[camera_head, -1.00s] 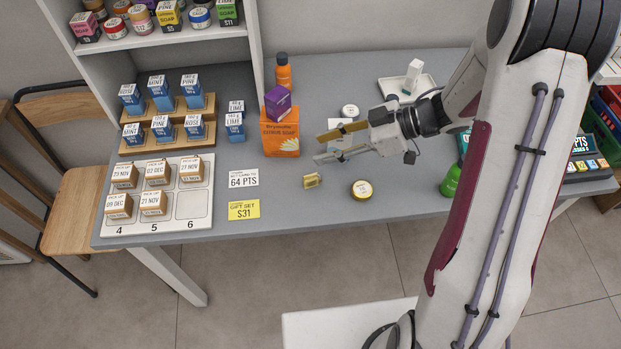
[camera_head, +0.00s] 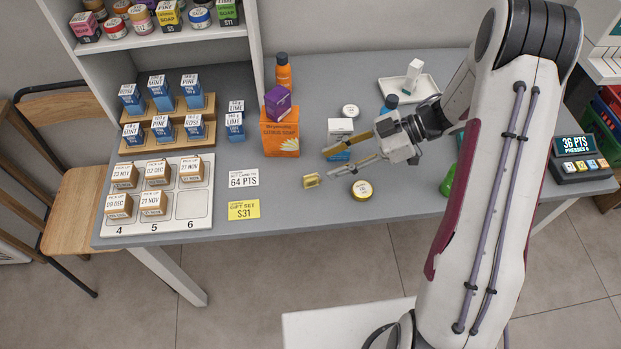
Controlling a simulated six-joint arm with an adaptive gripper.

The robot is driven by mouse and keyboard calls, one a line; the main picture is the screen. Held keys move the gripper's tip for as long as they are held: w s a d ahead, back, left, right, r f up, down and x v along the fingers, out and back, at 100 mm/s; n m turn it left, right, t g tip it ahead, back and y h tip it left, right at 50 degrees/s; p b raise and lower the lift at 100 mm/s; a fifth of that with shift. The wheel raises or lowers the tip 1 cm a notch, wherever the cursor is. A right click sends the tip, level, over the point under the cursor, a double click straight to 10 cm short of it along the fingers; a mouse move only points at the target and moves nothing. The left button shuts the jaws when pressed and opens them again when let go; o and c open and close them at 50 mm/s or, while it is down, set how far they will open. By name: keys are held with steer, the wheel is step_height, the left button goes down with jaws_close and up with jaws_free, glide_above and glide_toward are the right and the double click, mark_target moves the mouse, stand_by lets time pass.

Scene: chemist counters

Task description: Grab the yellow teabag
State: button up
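A small yellow packet (camera_head: 311,181), which looks like the teabag, lies on the grey counter in front of the orange citrus soap box. My gripper (camera_head: 326,162) is open and empty, above and slightly right of the packet. Its two fingers point left, apart from each other, and neither appears to touch the packet.
The orange citrus soap box (camera_head: 281,138) carries a purple box (camera_head: 278,102). A white-and-blue box (camera_head: 339,134) stands just behind my fingers. A yellow gift set card (camera_head: 244,210) and a white points card (camera_head: 243,178) lie left of the packet. The counter in front of it is clear.

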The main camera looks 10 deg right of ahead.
mark_target(312, 175)
steer(key=shift+x, duration=1.25)
steer(key=shift+f, duration=0.1)
steer(key=shift+s+d+f+x, duration=0.1)
steer(key=shift+f+x, duration=0.05)
steer(key=shift+x, duration=0.7)
steer(key=shift+s+d+f+x, duration=0.1)
steer(key=shift+x, duration=0.8)
steer(key=shift+f+x, duration=0.15)
steer(key=shift+x, duration=0.7)
steer(key=shift+c, duration=0.4)
steer(key=c, duration=0.8)
